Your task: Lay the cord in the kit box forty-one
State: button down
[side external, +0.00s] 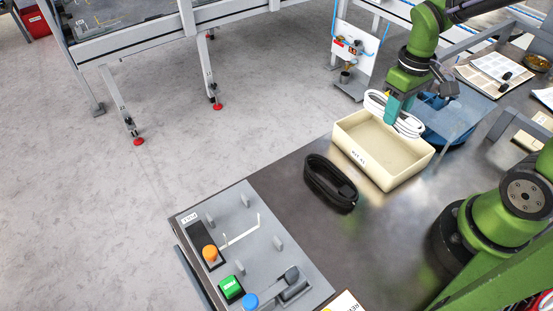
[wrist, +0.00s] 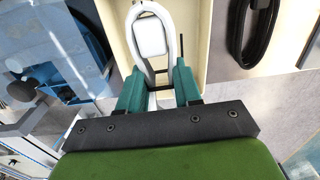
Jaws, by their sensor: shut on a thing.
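A white coiled cord (side external: 408,123) is held by my gripper (side external: 396,104), which is shut on it above the box. In the wrist view the cord (wrist: 132,28) hangs out past my two teal fingers (wrist: 161,88). The cream kit box (side external: 392,180) stands open on the dark table, with a label that seems to end in 41. Its inside looks empty where I see it; the cord and gripper hide part of the far side. A black coiled cord (side external: 328,184) lies on the table just left of the box.
A grey panel (side external: 232,230) with orange, green and blue controls lies at the table's front left. A blue item (side external: 452,115) stands behind the box at the right. Papers (side external: 495,70) lie at the far right. Bare table lies in front of the box.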

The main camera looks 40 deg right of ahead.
jog(key=shift+f, duration=4.85)
jog(key=c, duration=0.7)
grip_release()
jog(key=shift+r, duration=5.2)
